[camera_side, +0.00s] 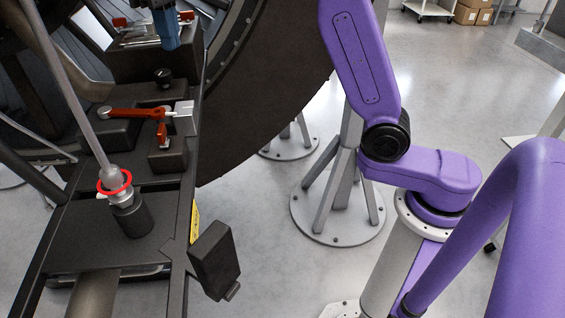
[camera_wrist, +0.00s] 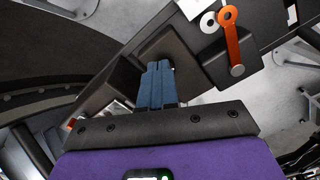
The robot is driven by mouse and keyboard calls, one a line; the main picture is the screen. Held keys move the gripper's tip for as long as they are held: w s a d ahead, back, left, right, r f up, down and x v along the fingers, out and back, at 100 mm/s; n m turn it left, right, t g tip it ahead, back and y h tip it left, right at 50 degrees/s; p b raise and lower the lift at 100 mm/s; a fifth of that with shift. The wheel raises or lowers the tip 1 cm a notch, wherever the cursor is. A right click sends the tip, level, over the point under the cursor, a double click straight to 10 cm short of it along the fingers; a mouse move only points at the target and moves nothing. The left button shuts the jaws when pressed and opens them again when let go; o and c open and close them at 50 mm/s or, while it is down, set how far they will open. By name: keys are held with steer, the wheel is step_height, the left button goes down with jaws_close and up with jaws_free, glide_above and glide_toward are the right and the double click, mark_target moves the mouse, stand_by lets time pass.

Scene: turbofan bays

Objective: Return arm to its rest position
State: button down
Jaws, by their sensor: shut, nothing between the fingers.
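My gripper (camera_side: 170,44) shows at the top left of the side view, its blue fingers pointing down over the dark bay. The rest of the hand is cut off by the frame's top edge. In the wrist view my gripper (camera_wrist: 159,66) has its two blue fingers together, with nothing between them. The fingertips are over a dark block; I cannot tell how far above it they are. My purple arm fills the right of the side view.
An orange-red lever (camera_side: 138,113) sits on the dark bay near a silver clamp (camera_side: 185,118). A grey hose with a red ring (camera_side: 115,183) ends at a dark socket (camera_side: 132,217). A large dark engine ring (camera_side: 270,85) stands between bay and arm.

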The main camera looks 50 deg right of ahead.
steer(key=shift+s, duration=0.1)
steer(key=s+d+f+n, duration=0.3)
steer(key=s+f, duration=0.3)
steer(key=s, duration=0.5)
steer(key=s+d+f+n, duration=0.3)
steer(key=s+d+f, duration=0.2)
steer(key=s, duration=0.6)
steer(key=s+d+f+n, duration=0.3)
steer(key=s+f, duration=0.4)
steer(key=s, duration=0.4)
steer(key=shift+s+d+n, duration=0.25)
steer(key=shift+d+n, duration=0.05)
steer(key=shift+d, duration=0.25)
